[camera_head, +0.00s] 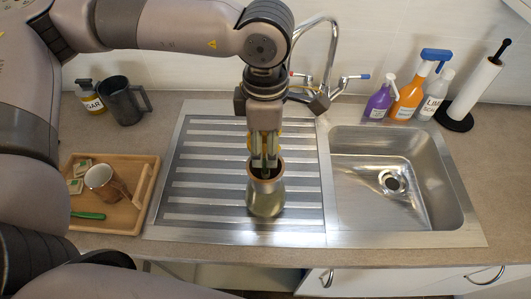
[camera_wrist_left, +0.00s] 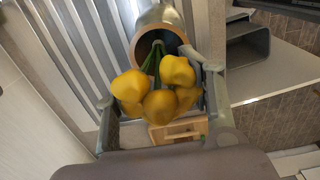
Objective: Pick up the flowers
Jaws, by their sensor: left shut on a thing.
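The flowers are several yellow blooms (camera_wrist_left: 160,92) on green stems in the left wrist view. Their stems run into the mouth of a metal vase (camera_head: 266,199), which stands upright on the ribbed drainboard. The vase also shows in the left wrist view (camera_wrist_left: 159,19). My left gripper (camera_head: 265,163) points down just above the vase mouth and is shut on the flowers. In the head view the gripper hides most of the blooms, with bits of yellow at its sides. The exact contact on the stems is hidden. My right gripper is not in view.
A wooden tray (camera_head: 143,203) with a copper mug (camera_head: 99,175) stands at the left. A dark jug (camera_head: 125,104) and a labelled jar (camera_head: 89,98) are behind it. The sink basin (camera_head: 372,206) and faucet (camera_head: 329,62) are right of the vase. Spray bottles (camera_head: 409,97) stand at the back right.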

